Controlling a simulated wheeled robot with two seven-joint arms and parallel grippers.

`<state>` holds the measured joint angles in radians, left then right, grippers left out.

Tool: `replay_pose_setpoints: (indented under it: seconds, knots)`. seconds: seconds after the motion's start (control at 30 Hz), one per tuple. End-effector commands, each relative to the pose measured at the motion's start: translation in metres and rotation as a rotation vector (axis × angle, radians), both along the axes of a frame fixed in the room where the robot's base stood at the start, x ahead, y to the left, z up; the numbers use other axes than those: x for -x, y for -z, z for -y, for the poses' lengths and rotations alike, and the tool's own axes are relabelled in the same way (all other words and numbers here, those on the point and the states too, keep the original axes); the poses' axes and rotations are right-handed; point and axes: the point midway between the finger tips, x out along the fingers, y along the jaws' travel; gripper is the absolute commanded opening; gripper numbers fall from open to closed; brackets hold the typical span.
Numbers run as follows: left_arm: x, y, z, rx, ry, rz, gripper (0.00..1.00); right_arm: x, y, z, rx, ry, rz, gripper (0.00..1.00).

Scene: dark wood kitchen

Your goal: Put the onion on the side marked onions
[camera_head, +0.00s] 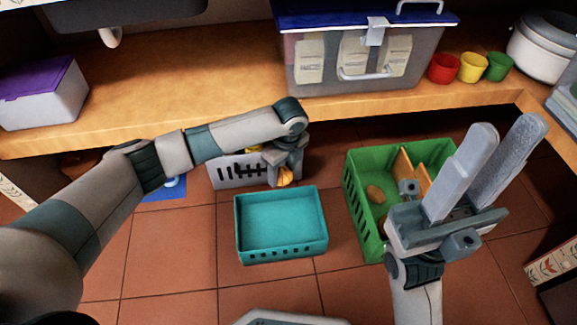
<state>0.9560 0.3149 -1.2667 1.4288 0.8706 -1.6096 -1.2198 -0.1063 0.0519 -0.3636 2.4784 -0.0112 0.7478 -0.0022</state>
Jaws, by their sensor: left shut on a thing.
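My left gripper (284,172) points down at the front right of a grey slotted basket (228,175). It is shut on an orange-yellow onion (286,178), partly hidden by the fingers. A green crate (358,205) with a wooden divider (408,172) stands to the right on the floor. A brown roundish item (375,194) lies in its left part. My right gripper (505,128) is open and empty, fingers upward, in front of the crate's right side and hiding part of it. Any side markings are not readable.
An empty teal basket (281,253) stands between the grey basket and the crate. The wooden counter (225,100) behind holds a clear bin (340,75), a purple-lidded box (45,100) and three cups (472,68). Tiled floor is free in front.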

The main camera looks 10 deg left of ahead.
Motion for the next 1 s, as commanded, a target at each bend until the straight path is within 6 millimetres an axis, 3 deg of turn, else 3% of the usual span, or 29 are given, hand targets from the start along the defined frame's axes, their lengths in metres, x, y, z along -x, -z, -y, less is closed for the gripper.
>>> replay_pose_setpoints:
  seconds: [0.47, 1.0]
  knots:
    - [0.006, -0.096, -0.038, 0.000, -0.813, 0.005, 0.26, 0.000, 0.000, 0.000, 0.000, 0.000, 0.000, 0.31]
    - [0.047, -0.194, -0.086, 0.001, -1.740, 0.002, 0.26, 0.000, 0.000, 0.000, 0.000, 0.000, 0.000, 0.31]
